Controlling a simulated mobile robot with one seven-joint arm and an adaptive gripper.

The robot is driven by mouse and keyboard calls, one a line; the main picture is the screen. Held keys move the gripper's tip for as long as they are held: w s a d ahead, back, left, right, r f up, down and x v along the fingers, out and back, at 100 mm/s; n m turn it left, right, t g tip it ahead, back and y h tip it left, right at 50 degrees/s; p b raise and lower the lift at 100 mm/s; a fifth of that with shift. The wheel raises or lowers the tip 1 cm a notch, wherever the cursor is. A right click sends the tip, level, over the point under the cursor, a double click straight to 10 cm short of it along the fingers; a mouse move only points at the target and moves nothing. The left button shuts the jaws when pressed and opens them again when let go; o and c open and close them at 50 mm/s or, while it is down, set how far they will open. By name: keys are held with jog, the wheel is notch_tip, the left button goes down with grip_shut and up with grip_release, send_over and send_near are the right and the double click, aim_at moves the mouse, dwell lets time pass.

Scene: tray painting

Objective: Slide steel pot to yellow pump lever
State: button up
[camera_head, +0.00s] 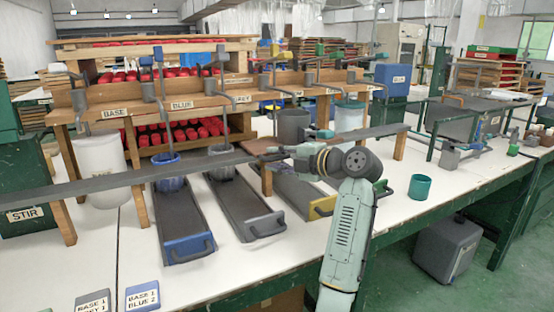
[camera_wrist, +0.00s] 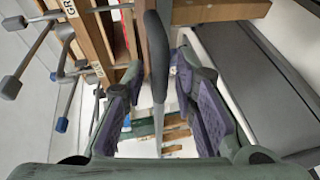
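My gripper (camera_head: 296,145) reaches left over the bench, above the yellow-ended tray (camera_head: 300,195). In the wrist view it (camera_wrist: 168,100) is open, its purple-padded fingers apart. A dark-handled rod (camera_wrist: 157,60) shows in line with the gap; I cannot tell whether it touches a finger. A plain grey pot (camera_head: 293,123) stands just behind my gripper, and a grey metal pot (camera_head: 222,163) sits on the grey tray (camera_head: 245,207). I cannot tell which is the steel pot. A lever with a yellowish top (camera_head: 275,51) hangs from the wooden rack near the plain grey pot.
A long dark rail (camera_head: 120,180) crosses the bench at the front. A white pot (camera_head: 100,165), a blue tray (camera_head: 178,222) and a pale pot (camera_head: 349,115) stand along it. A teal cup (camera_head: 420,187) is right of my arm.

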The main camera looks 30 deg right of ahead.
jog(key=shift+s, duration=0.1)
jog(key=v, duration=1.2)
dwell(0.4)
